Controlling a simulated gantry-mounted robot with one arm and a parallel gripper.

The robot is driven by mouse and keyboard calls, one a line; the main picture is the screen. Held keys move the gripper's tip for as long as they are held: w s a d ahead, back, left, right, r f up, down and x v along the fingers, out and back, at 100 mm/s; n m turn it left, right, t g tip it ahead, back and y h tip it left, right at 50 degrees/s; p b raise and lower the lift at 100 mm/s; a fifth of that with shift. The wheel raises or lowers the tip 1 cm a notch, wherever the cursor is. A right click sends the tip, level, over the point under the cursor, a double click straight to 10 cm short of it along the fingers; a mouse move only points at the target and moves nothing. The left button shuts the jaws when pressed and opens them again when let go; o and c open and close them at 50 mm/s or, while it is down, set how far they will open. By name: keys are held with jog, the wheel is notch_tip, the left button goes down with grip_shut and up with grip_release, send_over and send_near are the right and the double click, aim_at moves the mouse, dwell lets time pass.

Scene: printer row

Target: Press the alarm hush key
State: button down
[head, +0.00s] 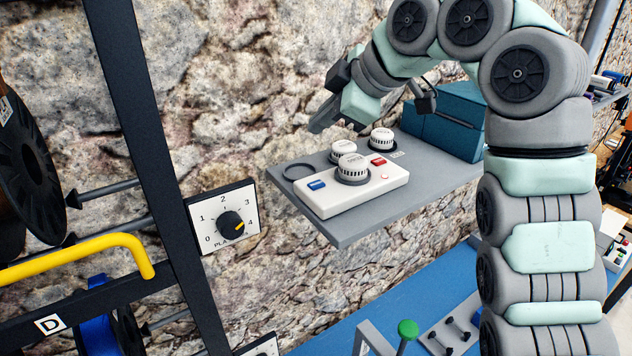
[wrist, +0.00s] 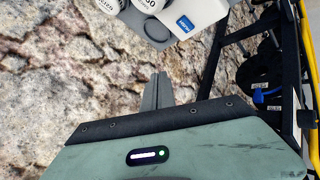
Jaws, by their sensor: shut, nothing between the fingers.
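A white box (head: 350,195) sits on a grey wall shelf (head: 345,230). It carries a blue key (head: 316,185) at its left end and a red key (head: 378,161) towards its right end. Their labels are too small to read, so I cannot tell which is the alarm hush key. The blue key also shows at the top of the wrist view (wrist: 185,23). My gripper (head: 316,126) is shut and empty, above the back edge of the shelf near the stone wall, apart from the box. In the wrist view its fingers (wrist: 158,90) are together over the wall.
White round units (head: 382,138) stand on the shelf and on the box. A flat dark ring (head: 298,171) lies at the shelf's left end. A teal case (head: 445,130) stands at the right. A rotary dial (head: 230,224) is on the wall, beside a dark rack post (head: 150,130).

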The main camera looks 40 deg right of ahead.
jog(key=b, duration=0.6)
send_over(321, 185)
notch_tip(321, 185, down, 8)
jog(key=shift+a+r, duration=0.1)
jog(key=shift+r, duration=0.1)
jog(key=shift+f+b, duration=0.3)
jog(key=shift+f, duration=0.3)
dwell(1.1)
jog(key=shift+f, duration=0.4)
jog(key=shift+f+b, duration=0.35)
jog(key=shift+b, duration=0.1)
dwell(0.4)
jog(key=shift+r, duration=0.1)
jog(key=shift+r+p, duration=0.6)
jog(key=shift+r, duration=0.1)
